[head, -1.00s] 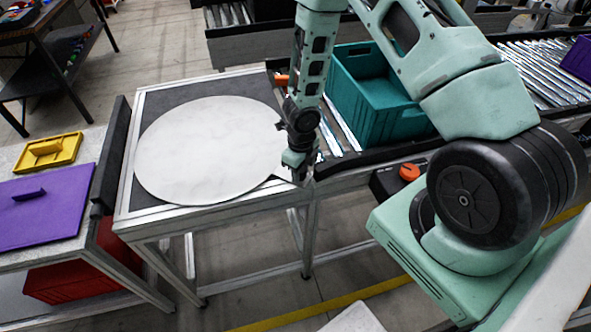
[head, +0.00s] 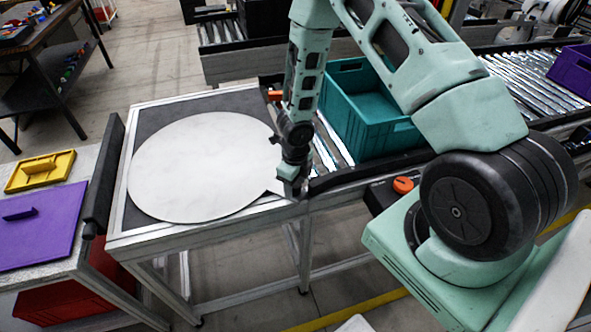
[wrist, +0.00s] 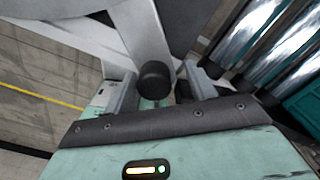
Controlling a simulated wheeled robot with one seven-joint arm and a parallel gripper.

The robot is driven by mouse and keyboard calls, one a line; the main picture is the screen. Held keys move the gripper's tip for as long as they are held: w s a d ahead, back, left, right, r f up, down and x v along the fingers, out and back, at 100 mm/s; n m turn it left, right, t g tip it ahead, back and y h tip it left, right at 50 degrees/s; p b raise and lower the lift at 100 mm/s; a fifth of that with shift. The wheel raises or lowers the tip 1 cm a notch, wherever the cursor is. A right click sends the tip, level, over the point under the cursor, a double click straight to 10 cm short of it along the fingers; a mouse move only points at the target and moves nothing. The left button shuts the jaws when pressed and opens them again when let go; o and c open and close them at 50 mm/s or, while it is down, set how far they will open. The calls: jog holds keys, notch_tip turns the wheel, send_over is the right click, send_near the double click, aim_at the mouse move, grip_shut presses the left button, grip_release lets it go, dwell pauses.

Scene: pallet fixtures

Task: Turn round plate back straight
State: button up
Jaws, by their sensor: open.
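The round plate (head: 203,167) is a large pale disc lying flat on the dark top of a metal-framed table (head: 118,232). A narrow tab (head: 276,187) sticks out from its right side toward the table's front right corner. My gripper (head: 293,190) points down at the end of this tab. In the wrist view the tab (wrist: 143,35) ends in a black knob (wrist: 155,80). The open fingers (wrist: 160,88) stand on either side of the knob, with a visible gap at each side. The fingertips are partly hidden in the head view.
A teal crate (head: 368,118) stands on the roller conveyor right of the table. An orange-topped knob (head: 403,185) sits on a dark box near my base. Left is a bench with a purple panel (head: 45,232) and a yellow tray (head: 38,172). Floor is clear in front.

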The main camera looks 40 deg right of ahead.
notch_tip(320, 180, up, 17)
jog(key=p, duration=0.3)
jog(key=shift+r, duration=0.1)
dwell(0.5)
jog(key=s+a+r+m+b, duration=0.2)
jog(key=s+a+m+b, duration=0.4)
jog(key=s+a+m, duration=0.4)
jog(key=s+a+r+m+b, duration=0.2)
jog(key=s+a+m+b, duration=0.5)
jog(key=m, duration=1.5)
jog(key=shift+s+a+y, duration=0.3)
jog(key=shift+s+a, duration=1.15)
jog(key=shift+s, duration=1.2)
jog(key=shift+r, duration=0.1)
